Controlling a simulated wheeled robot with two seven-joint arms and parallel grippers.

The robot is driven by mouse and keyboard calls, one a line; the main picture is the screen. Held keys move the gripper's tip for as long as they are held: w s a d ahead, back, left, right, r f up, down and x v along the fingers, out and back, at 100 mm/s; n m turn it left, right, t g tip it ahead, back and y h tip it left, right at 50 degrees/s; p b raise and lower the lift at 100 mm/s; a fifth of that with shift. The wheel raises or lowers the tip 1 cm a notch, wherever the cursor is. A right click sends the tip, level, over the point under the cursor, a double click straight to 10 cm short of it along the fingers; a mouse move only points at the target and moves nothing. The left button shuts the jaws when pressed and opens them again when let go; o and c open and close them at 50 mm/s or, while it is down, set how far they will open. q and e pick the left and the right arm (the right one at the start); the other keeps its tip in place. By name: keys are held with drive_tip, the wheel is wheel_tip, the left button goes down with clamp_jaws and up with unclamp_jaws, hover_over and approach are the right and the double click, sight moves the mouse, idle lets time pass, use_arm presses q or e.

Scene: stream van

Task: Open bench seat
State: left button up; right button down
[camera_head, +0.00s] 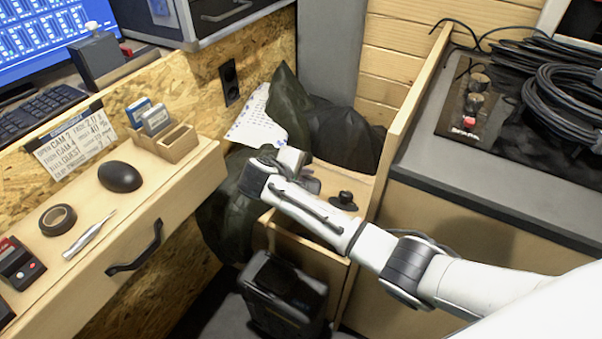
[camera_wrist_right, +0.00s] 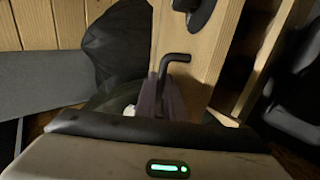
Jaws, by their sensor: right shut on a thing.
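The bench seat (camera_head: 362,187) is a pale wooden box top between the drawer unit and the right counter. A black round knob (camera_head: 343,200) stands on it. The seat's wood also shows in the right wrist view (camera_wrist_right: 203,62), with a bent black handle (camera_wrist_right: 174,60) against it. My right gripper (camera_head: 287,160) reaches in over the seat's left part and is shut on the black handle. Its fingertips are mostly hidden by its own body in the head view. I cannot tell whether the seat is raised at all. My left gripper is not in view.
Dark bags or cloth (camera_head: 335,132) lie at the seat's back. A black box (camera_head: 283,292) stands on the floor in front. The wooden drawer unit (camera_head: 190,190) and the counter with coiled cables (camera_head: 565,95) flank the narrow space.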

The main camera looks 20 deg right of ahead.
use_arm(q)
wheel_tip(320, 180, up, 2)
drive_tip(key=shift+p, duration=0.95)
